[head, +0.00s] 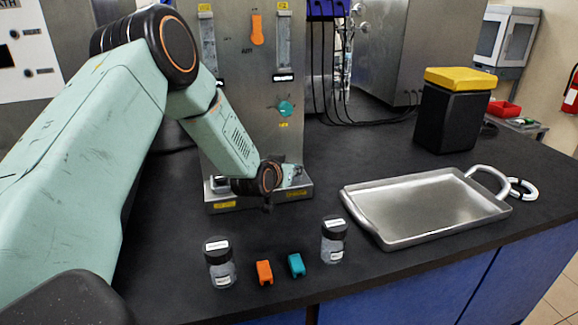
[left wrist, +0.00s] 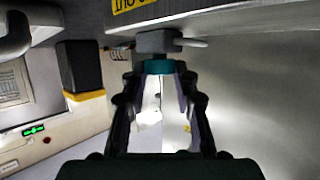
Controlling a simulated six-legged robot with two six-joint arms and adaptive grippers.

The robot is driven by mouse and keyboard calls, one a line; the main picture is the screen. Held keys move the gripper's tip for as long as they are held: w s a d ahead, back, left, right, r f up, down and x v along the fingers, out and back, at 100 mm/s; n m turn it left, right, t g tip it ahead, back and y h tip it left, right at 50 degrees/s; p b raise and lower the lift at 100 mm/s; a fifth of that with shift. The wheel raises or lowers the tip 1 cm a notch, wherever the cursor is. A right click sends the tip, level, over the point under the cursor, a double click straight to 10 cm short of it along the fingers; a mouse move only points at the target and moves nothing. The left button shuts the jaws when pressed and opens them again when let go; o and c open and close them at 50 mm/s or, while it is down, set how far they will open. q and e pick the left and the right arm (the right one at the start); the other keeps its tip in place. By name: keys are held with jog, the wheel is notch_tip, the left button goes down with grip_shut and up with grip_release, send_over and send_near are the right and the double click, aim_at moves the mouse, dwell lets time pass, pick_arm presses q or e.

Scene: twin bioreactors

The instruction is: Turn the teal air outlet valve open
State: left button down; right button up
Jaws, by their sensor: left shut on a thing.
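In the left wrist view, a teal valve handle (left wrist: 157,67) sits against a grey valve body (left wrist: 157,41), close to a yellow label ending in "OUT" (left wrist: 130,5). My left gripper (left wrist: 166,76) is shut on this teal handle, one finger on each side. In the head view, my left arm reaches down to the base of the steel bioreactor panel (head: 243,100); its wrist hides the fingers and the gripped handle. Another teal knob (head: 285,108) sits higher on that panel, apart from my gripper. My right gripper is not in view.
On the black bench, two small jars (head: 220,262) (head: 333,240) stand near the front edge, with an orange block (head: 264,272) and a teal block (head: 296,265) between them. A metal tray (head: 347,205) lies at the right. A black bin with yellow lid (head: 447,115) stands behind it.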

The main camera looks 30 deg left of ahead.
pick_arm(q)
jog(key=n+y, duration=0.1)
jog(key=n+g+y+p, duration=0.1)
jog(key=y, duration=0.1)
jog(key=d+n+y+p, duration=0.1)
jog(key=n, duration=0.1)
jog(key=shift+w+r+g, duration=0.15)
jog(key=shift+w+g, duration=0.1)
jog(key=shift+g, duration=0.15)
jog(key=n+g+y, duration=0.1)
jog(key=n+g+y+p, duration=0.1)
jog(key=n+y, duration=0.1)
jog(key=shift+w+d, duration=0.15)
jog(key=shift+w, duration=0.05)
jog(key=shift+w+n+g+y, duration=0.1)
jog(key=shift+n+g+y, duration=0.5)
jog(key=shift+n+g, duration=0.1)
jog(key=shift+n+g+y+b, duration=0.45)
jog(key=shift+n+g, duration=0.15)
jog(key=shift+n, duration=0.1)
jog(key=shift+w+d+n+g+y+b, duration=0.15)
jog(key=shift+n+g+y+b, duration=0.3)
jog(key=shift+n+g+b, duration=0.55)
jog(key=shift+g, duration=0.3)
jog(key=shift+n, duration=0.3)
